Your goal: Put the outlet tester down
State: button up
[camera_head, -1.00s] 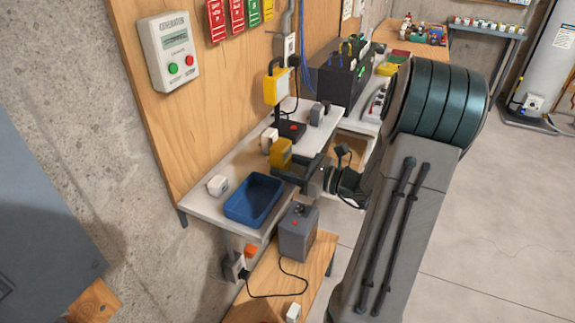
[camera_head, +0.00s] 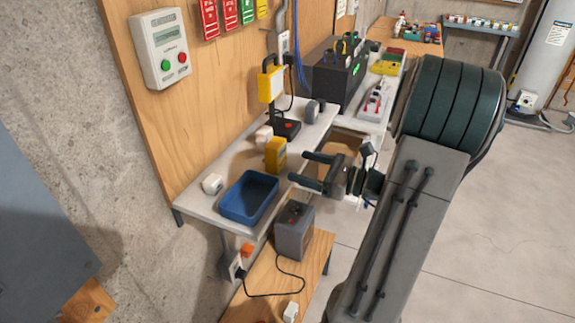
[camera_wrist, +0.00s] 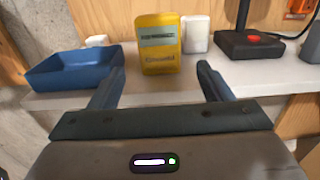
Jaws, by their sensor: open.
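The outlet tester, a yellow block with a grey-green display (camera_wrist: 159,43), stands upright on the white shelf (camera_wrist: 240,72). In the head view the tester (camera_head: 275,154) is on the same shelf, just right of the blue tray. My gripper (camera_head: 299,167) is open and empty, to the right of the tester and apart from it. In the wrist view its two fingers point toward the shelf, one on each side of the tester, with a gap before it.
A blue tray (camera_head: 227,212) lies left of the tester, with a small white block (camera_head: 212,184) behind it. A white block (camera_wrist: 196,34) and a black stand with a red button (camera_wrist: 250,43) are right of it. A grey box (camera_head: 294,230) sits on the lower wooden bench.

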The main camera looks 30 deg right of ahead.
jog(key=v, duration=0.5)
jog(key=shift+s+d+b, duration=0.2)
jog(key=shift+s+b, duration=0.05)
jog(key=shift+b, duration=0.1)
